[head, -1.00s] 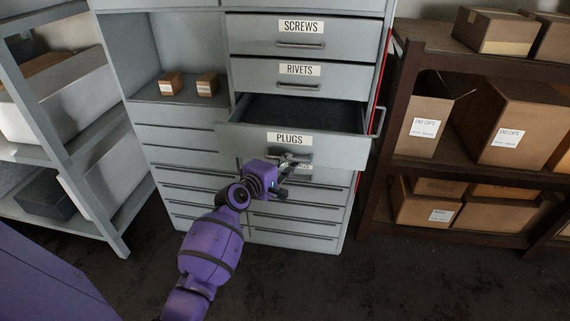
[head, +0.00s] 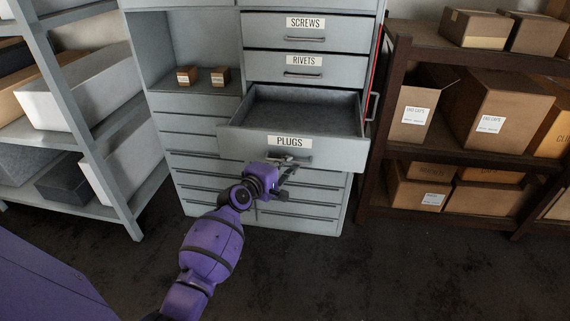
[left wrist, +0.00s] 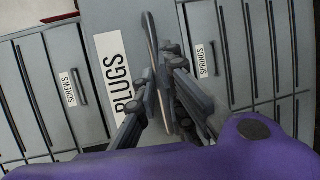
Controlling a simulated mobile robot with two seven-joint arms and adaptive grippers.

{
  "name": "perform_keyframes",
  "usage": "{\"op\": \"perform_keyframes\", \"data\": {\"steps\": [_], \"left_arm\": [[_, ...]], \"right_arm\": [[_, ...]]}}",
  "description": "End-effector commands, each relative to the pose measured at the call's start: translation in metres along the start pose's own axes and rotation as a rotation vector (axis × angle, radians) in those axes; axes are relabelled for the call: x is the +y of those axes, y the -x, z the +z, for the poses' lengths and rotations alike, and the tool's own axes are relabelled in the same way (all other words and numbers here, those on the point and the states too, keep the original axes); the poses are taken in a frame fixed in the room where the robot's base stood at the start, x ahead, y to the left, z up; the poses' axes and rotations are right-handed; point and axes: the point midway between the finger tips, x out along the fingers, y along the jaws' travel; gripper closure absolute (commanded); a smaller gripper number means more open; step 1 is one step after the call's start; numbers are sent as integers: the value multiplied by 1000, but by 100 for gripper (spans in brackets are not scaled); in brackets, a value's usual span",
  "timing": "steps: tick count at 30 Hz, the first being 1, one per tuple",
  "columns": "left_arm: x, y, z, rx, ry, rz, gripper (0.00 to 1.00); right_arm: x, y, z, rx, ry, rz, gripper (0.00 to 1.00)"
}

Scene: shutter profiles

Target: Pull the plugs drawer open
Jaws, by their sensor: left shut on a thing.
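The plugs drawer (head: 240,146) stands well out of the grey cabinet, and its empty grey inside shows from above. Its front bears a PLUGS label, which also shows in the left wrist view (left wrist: 116,72). My left gripper (head: 287,168) is at the middle of the drawer front, shut on the drawer's bar handle (head: 295,158). In the left wrist view the fingers (left wrist: 170,85) close around the handle (left wrist: 152,45), beside the label. My right gripper is in neither view.
The rivets drawer (head: 341,72) and screws drawer (head: 347,33) above are shut. Two small boxes (head: 187,76) sit in the open cabinet bay. A brown rack (head: 450,157) with cartons stands right, a grey shelf unit (head: 107,185) left. Dark floor (head: 400,275) in front is clear.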

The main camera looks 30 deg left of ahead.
Motion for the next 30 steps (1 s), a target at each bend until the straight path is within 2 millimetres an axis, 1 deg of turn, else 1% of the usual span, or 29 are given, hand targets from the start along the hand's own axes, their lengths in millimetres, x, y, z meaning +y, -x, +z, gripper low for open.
{"op": "perform_keyframes", "data": {"steps": [17, 18, 21, 30], "left_arm": [[1, 0, 0, 1, 4, 3, 100], [1, 0, 0, 1, 4, 3, 86], [1, 0, 0, 1, 3, 3, 73], [1, 0, 0, 1, 1, 2, 72]], "right_arm": [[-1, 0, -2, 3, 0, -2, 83], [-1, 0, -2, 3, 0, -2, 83], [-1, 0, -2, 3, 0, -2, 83], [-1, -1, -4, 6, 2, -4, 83]]}}
